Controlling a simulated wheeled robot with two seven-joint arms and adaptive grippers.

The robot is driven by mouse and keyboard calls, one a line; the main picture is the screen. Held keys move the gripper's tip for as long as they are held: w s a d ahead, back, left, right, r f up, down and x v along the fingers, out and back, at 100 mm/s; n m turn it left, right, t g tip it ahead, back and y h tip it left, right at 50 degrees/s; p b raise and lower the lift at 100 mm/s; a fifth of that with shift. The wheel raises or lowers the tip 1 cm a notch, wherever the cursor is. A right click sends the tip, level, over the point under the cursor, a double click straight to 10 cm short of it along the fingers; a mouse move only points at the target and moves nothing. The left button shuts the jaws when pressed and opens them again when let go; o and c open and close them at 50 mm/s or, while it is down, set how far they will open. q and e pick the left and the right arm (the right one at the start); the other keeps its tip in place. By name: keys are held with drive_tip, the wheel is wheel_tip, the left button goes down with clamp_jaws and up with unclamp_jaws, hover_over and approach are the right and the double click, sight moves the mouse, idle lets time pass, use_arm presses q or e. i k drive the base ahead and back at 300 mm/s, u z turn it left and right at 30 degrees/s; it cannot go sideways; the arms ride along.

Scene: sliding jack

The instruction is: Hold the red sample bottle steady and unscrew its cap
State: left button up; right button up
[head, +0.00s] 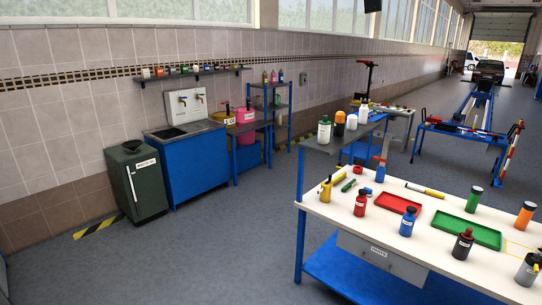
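A red bottle (360,205) with a dark cap and a white label stands upright on the white-topped workbench (335,212), near its left part. The cap (362,192) sits on top of the bottle. Nothing touches the bottle. Neither of my grippers shows in the head view, so their state is hidden.
A blue bottle (407,222), a dark bottle (462,244), a yellow bottle (325,191), a red tray (398,203) and a green tray (467,230) share the bench. Green and orange bottles stand at right. Grey floor (230,250) is open left of the bench.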

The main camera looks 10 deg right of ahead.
sight(361, 201)
drive_tip(key=z, duration=0.75)
drive_tip(key=i, duration=1.05)
drive_tip(key=z, duration=0.45)
